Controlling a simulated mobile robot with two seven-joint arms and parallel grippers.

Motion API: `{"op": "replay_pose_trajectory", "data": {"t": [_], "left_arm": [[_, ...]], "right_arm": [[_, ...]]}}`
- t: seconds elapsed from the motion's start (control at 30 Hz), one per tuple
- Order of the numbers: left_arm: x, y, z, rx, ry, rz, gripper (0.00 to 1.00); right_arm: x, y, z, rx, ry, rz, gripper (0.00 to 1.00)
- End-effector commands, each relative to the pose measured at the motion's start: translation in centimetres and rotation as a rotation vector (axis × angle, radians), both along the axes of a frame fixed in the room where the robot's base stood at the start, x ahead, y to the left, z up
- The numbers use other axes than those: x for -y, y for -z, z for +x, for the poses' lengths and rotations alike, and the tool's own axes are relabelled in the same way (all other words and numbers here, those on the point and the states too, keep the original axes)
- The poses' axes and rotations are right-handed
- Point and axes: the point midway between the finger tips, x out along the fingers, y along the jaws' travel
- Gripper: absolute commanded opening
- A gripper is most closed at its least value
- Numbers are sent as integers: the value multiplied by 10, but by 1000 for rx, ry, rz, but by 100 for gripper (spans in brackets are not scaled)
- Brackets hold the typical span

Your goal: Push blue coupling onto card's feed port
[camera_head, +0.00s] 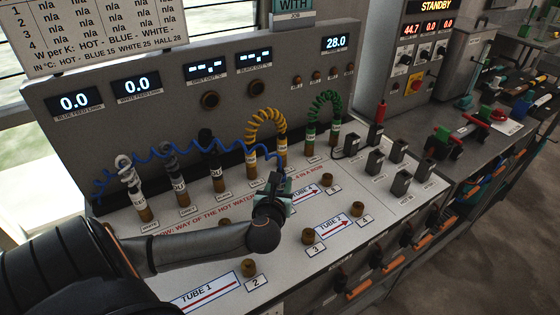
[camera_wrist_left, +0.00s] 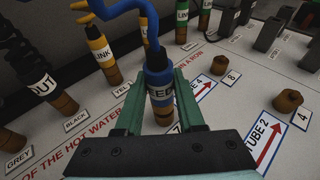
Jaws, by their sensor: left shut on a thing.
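The blue coupling (camera_wrist_left: 158,80), lettered FEED, stands upright between the jaws of my left gripper (camera_wrist_left: 160,112) in the left wrist view. A blue coiled hose (camera_head: 180,149) runs from it to the left. Brass shows below its blue sleeve beside the label 7; I cannot tell whether it is seated on a port there. In the head view my left gripper (camera_head: 274,193) is at the left end of the TUBE 4 label (camera_head: 304,191) and mostly hides the coupling. The card (camera_head: 95,35) hangs at the upper left, cut off by the frame. My right gripper is not in view.
White (camera_head: 131,185), grey (camera_head: 174,175) and black (camera_head: 212,160) couplings stand behind my gripper, with yellow (camera_head: 268,124) and green (camera_head: 325,103) link hoses. Bare brass ports 8 (camera_head: 327,180), 4 (camera_head: 357,209), 3 (camera_head: 308,236) and 2 (camera_head: 249,267) are nearby. Grey blocks (camera_head: 375,161) stand at right.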

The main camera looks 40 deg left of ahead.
Motion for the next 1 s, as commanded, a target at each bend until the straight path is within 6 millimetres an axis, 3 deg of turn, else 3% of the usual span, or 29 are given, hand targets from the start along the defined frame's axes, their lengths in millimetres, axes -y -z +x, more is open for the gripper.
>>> {"op": "replay_pose_trajectory", "data": {"t": [0.43, 0.47, 0.5, 0.77, 1.0], "left_arm": [[0, 5, 0, 0, 0, 1, 0], [0, 5, 0, 0, 0, 1, 40], [0, 5, 0, 0, 0, 1, 44], [0, 5, 0, -1, 0, 1, 73], [0, 4, 0, -1, 0, 0, 73]], "right_arm": [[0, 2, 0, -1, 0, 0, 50], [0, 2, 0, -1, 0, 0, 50], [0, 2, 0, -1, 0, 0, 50], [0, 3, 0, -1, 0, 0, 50], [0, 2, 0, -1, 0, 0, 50]]}}
